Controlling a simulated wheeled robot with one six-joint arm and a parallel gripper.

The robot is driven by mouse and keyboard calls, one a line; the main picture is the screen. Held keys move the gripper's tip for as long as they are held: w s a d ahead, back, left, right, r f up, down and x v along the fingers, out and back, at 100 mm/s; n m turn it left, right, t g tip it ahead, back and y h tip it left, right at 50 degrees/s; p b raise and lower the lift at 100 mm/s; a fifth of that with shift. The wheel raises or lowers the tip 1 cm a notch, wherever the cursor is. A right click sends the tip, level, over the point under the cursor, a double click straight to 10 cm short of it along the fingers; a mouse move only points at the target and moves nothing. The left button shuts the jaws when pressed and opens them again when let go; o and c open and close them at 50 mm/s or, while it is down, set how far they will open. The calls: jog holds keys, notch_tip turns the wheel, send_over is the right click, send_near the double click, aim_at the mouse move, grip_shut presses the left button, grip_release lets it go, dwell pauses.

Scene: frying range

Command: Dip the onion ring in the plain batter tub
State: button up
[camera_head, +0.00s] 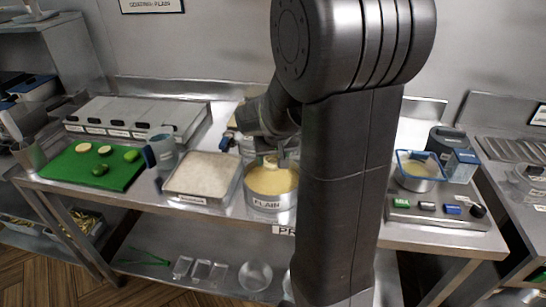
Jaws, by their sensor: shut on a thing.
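The plain batter tub (270,188) is a round metal tub marked PLAIN, full of yellow batter, on the steel counter near its front edge. My gripper (272,160) points down over the tub's back part. It is shut on a small pale thing, which I take for the onion ring (270,162). The ring is at or just above the batter; I cannot tell whether it touches. My own arm hides the counter right of the tub.
A tray of white crumbs (203,174) stands left of the tub, close to it. A green board (95,166) with cut vegetables lies further left. A blue-rimmed container (419,172) stands at the right. Lidded bins (140,115) line the back.

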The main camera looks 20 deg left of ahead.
notch_tip(320, 180, up, 3)
jog(key=shift+p, duration=1)
jog(key=shift+a, duration=0.1)
